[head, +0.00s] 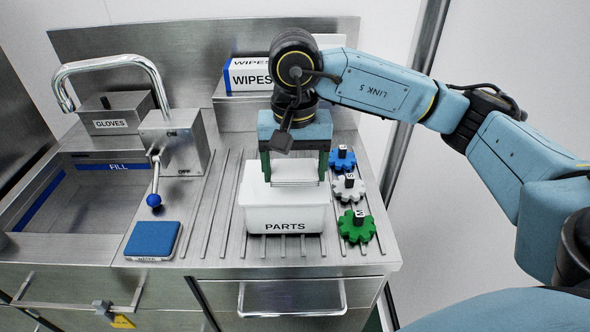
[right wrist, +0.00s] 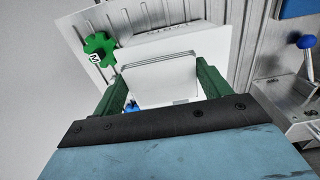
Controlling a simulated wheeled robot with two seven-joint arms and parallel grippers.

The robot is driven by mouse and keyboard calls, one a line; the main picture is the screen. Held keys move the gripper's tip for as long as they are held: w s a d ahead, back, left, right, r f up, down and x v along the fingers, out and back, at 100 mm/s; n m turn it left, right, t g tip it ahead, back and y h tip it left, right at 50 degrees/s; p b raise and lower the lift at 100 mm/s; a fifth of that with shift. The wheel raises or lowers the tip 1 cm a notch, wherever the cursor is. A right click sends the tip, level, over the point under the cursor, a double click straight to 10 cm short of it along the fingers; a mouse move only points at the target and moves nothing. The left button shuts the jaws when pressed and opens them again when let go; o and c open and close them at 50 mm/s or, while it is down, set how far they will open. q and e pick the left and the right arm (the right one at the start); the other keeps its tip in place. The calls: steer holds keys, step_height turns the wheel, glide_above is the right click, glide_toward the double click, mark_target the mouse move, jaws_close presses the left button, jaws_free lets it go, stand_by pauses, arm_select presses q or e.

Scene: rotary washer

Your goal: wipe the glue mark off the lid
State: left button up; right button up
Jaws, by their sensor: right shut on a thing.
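A white bin labelled PARTS (head: 285,218) stands on the ribbed steel counter; it also shows in the right wrist view (right wrist: 185,42). My right gripper (head: 294,178) points down at its top, and its green fingers are shut on a pale upright piece (right wrist: 162,82) there. I cannot tell whether this piece is a handle of the bin or part of a lid. No glue mark is visible in either view. A blue pad (head: 153,239) lies flat on the counter left of the bin. A WIPES box (head: 248,76) stands at the back. My left gripper is out of view.
Blue (head: 342,160), white (head: 348,188) and green (head: 357,226) gears sit right of the bin. A sink marked FILL (head: 120,167), a faucet (head: 110,61), a blue-knobbed lever (head: 154,199) and a GLOVES box (head: 115,115) are at left. The ribbed strip between pad and bin is clear.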

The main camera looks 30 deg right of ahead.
steer(key=shift+r+p, duration=1.15)
steer(key=shift+r, duration=1.55)
